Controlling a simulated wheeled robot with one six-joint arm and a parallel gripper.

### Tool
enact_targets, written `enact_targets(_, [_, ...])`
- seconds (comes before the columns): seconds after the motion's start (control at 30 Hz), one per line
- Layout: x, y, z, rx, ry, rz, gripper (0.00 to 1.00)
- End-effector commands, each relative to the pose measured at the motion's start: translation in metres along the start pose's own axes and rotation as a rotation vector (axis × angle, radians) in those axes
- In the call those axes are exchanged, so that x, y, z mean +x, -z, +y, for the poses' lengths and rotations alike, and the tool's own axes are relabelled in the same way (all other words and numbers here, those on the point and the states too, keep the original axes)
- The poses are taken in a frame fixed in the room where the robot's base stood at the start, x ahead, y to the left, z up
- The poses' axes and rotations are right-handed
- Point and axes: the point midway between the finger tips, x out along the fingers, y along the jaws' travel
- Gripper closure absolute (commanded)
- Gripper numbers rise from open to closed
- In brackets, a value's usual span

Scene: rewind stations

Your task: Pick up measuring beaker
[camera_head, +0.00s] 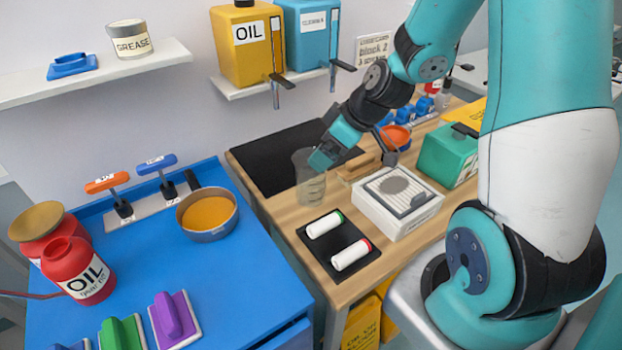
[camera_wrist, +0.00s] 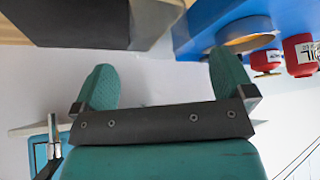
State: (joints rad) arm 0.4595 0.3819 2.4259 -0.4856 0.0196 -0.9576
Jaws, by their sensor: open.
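The measuring beaker (camera_head: 309,188) is a clear, see-through cup. In the head view it stands upright on the wooden bench, at the bench's left side, by the dark mat. My gripper (camera_head: 322,158) is at the beaker's upper right in that view and overlaps its rim. I cannot tell whether the fingers are around the beaker or in front of it. In the wrist view the two teal fingers of my gripper (camera_wrist: 165,78) are spread wide apart. I cannot make out the beaker between them there.
A black tray (camera_head: 313,257) with two white rolls lies in front of the beaker. A white box (camera_head: 372,217) and a green box (camera_head: 440,158) stand to the right. The blue table (camera_head: 237,262) holds an orange-filled bowl (camera_head: 207,213) and a red oil can (camera_head: 77,268).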

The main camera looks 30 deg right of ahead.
Motion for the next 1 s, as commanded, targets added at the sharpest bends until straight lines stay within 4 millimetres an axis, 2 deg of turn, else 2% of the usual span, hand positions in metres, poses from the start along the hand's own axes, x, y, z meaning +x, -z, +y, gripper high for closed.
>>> enact_targets(0.1, [0.014, 0.000, 0.000, 0.000, 0.003, -0.001, 0.00])
enact_targets(0.33, [0.029, 0.002, 0.000, 0.001, 0.003, -0.001, 0.00])
enact_targets(0.6, [0.064, 0.003, 0.001, 0.001, 0.003, -0.002, 0.00])
enact_targets(0.73, [0.072, 0.003, 0.002, 0.001, 0.000, 0.000, 0.00])
enact_targets(0.93, [0.072, 0.003, 0.002, 0.001, 0.000, 0.001, 0.00])
enact_targets(1.0, [0.072, 0.003, 0.002, 0.001, 0.000, 0.001, 0.16])
